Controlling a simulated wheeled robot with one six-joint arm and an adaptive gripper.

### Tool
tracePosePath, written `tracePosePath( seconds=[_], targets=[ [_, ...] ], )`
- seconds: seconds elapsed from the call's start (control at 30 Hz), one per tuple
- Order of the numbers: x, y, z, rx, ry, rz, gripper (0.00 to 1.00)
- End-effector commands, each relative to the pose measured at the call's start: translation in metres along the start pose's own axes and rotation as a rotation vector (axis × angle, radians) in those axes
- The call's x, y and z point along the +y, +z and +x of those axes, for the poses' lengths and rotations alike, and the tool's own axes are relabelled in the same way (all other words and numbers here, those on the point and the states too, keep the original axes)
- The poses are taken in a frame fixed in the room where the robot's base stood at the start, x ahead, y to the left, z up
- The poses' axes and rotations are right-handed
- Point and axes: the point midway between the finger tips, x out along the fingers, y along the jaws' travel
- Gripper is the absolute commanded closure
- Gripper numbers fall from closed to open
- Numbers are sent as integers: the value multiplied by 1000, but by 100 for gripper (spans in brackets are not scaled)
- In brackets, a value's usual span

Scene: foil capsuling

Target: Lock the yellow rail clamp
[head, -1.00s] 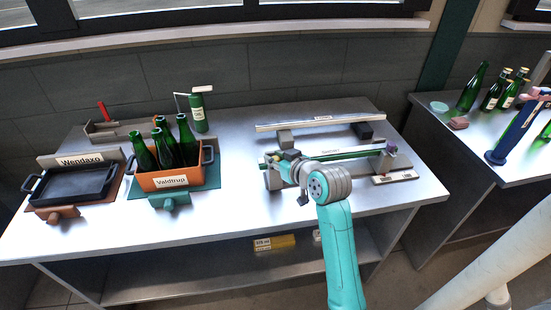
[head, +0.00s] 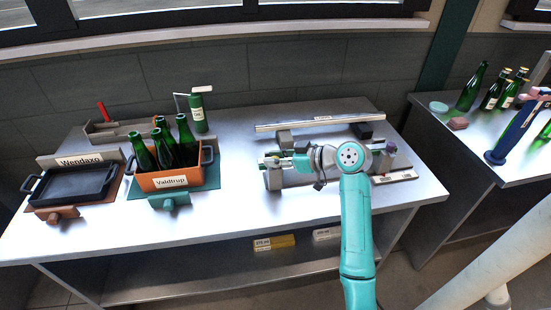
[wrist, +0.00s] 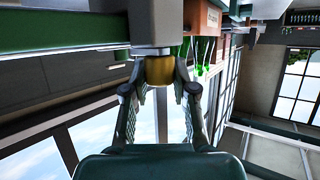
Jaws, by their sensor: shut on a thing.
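In the wrist view a yellow cylindrical knob (wrist: 158,72), which I take to be part of the rail clamp, sits under a grey block (wrist: 152,22) beside a green rail (wrist: 60,32). My gripper (wrist: 160,88) has one finger on each side of the knob and is shut on it. In the head view my gripper (head: 288,162) is at the left end of the rail fixture (head: 273,180). My wrist and arm hide most of the rail there. The knob is too small and covered to make out in the head view, and its locking state cannot be told.
An orange crate of green bottles (head: 160,181) and a black tray (head: 75,185) stand left on the bench. A long bar on blocks (head: 315,122) lies behind the fixture. A labelled plate (head: 395,177) lies to the right. The bench between crate and fixture is clear.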

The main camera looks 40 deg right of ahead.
Motion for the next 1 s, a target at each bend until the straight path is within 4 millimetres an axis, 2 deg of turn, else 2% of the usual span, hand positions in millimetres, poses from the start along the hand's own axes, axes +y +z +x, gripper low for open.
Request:
tracePosePath(
  seconds=[0.33, 0.37, 0.4, 0.47, 0.8, 1.0],
  targets=[
    [0, 2, 1, -5, -3, 2, 100],
    [0, 2, 1, -5, -3, 2, 71],
    [0, 2, 1, -4, -3, 2, 61],
    [0, 2, 1, -4, -3, 2, 47],
    [0, 1, -2, -2, -1, 1, 47],
    [1, 1, -24, 0, 2, 1, 47]
  ],
)
